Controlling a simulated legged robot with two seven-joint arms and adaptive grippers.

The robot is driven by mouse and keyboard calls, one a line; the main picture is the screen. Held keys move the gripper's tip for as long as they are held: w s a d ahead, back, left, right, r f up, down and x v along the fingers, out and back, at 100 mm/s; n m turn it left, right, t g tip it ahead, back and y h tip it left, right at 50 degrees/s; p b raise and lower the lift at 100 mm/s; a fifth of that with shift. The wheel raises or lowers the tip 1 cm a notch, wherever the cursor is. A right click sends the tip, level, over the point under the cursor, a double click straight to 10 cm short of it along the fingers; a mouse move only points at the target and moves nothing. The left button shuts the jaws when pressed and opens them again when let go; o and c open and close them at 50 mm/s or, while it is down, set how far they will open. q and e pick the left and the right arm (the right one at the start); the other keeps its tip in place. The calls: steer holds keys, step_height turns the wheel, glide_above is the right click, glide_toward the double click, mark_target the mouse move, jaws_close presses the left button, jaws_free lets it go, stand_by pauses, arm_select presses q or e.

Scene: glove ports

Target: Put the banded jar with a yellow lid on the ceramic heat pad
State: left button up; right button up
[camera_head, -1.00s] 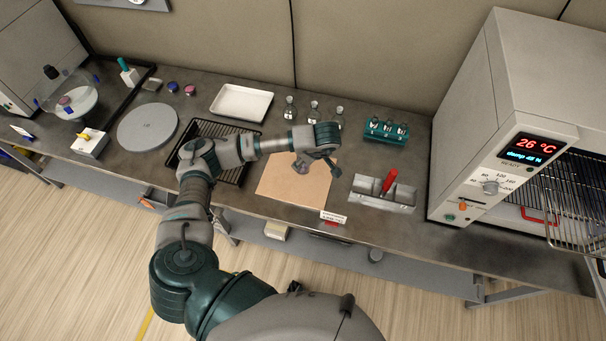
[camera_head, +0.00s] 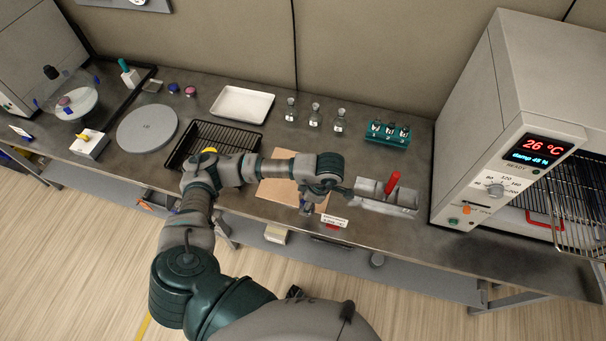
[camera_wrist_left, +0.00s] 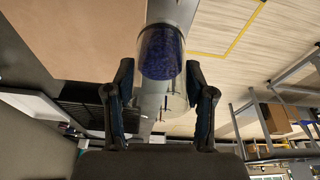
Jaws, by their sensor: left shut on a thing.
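My left gripper (camera_head: 307,204) reaches down by the near right corner of a tan square pad (camera_head: 275,190). It is shut on a clear jar with dark blue contents (camera_wrist_left: 161,52), which shows between the fingers (camera_wrist_left: 159,80) in the left wrist view. I cannot make out this jar's lid or bands. A yellow round top (camera_head: 209,150) shows just behind my arm at the black rack; what is under it is hidden. A round grey plate (camera_head: 147,128) lies left of the rack. I cannot tell for sure which flat piece is the ceramic heat pad. My right gripper is not in view.
The black wire rack (camera_head: 190,150) lies partly under my arm. A white tray (camera_head: 241,104), several flasks (camera_head: 315,117) and a teal vial holder (camera_head: 388,133) stand behind. A grey divided box (camera_head: 375,196) is close right of my gripper. An oven (camera_head: 510,130) stands at right.

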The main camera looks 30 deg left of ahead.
arm_select(q)
steer(key=w+a, duration=0.2)
steer(key=w, duration=0.1)
steer(key=w+a, duration=0.2)
steer(key=w, duration=0.2)
steer(key=w+a+f+p, duration=0.1)
steer(key=w+a, duration=0.1)
steer(key=w, duration=0.2)
steer(key=shift+w+a+f, duration=0.1)
steer(key=shift+w+a, duration=0.15)
steer(key=shift+a, duration=0.15)
steer(key=shift+w+a, duration=0.1)
steer(key=shift+w, duration=0.1)
steer(key=shift+f, duration=0.3)
step_height(320, 180, down, 2)
steer(key=shift+f, duration=0.5)
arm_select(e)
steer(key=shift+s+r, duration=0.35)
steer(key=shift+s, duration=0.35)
arm_select(q)
steer(key=shift+f, duration=0.1)
